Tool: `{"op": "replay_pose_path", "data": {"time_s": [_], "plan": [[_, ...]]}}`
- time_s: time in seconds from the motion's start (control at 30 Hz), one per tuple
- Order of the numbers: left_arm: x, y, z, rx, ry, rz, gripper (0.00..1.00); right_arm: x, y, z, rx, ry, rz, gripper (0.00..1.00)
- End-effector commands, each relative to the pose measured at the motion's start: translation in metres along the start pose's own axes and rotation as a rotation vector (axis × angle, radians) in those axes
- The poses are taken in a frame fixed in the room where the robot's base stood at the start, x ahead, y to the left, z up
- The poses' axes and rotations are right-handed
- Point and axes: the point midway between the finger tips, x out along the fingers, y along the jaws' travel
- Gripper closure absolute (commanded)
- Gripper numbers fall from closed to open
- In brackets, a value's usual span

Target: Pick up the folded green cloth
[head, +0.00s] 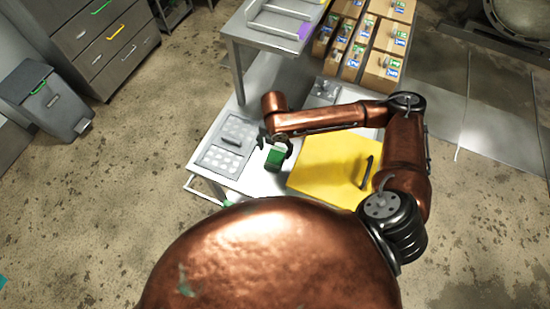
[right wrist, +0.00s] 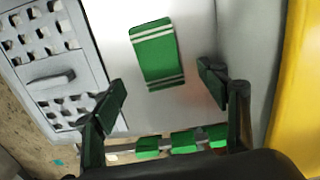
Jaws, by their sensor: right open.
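The folded green cloth (head: 274,158) lies flat on the white-grey tabletop. In the right wrist view the cloth (right wrist: 157,54) is green with pale stripes near its two ends. My right gripper (head: 275,144) is over the cloth in the head view and partly covers it. In the right wrist view my right gripper (right wrist: 162,90) is open, with one finger on each side of the cloth's lower end and nothing between them. The fingers appear apart from the cloth. My left gripper is not in view.
A perforated grey tray (head: 228,146) with a handle is left of the cloth. A yellow sheet (head: 325,168) with a dark pen-like object (head: 367,172) lies to the right. A raised shelf (head: 262,38) and cardboard boxes (head: 382,70) stand behind. Green blocks (right wrist: 183,142) show below the fingers.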

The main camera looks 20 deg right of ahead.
Motion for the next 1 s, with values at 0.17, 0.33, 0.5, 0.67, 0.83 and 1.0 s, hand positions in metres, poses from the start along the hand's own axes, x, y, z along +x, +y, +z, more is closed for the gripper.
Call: {"op": "replay_pose_path", "data": {"time_s": [0.17,0.33,0.5,0.67,0.83,1.0], "plan": [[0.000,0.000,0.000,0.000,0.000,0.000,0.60,0.020,-0.001,-0.001,-0.010,0.002,-0.006,0.33],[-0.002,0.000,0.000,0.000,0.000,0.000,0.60,0.038,0.000,0.003,-0.006,0.002,-0.005,0.33],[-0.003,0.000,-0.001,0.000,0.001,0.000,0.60,0.063,0.000,0.006,-0.006,0.003,-0.004,0.33],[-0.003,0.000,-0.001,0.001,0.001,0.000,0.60,0.074,0.000,0.007,-0.007,0.000,-0.002,0.33],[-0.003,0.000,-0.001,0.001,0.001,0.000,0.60,0.075,0.000,0.007,-0.007,0.000,-0.002,0.33],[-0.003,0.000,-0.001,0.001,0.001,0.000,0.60,0.075,0.000,0.007,-0.007,0.000,-0.001,0.41]]}}
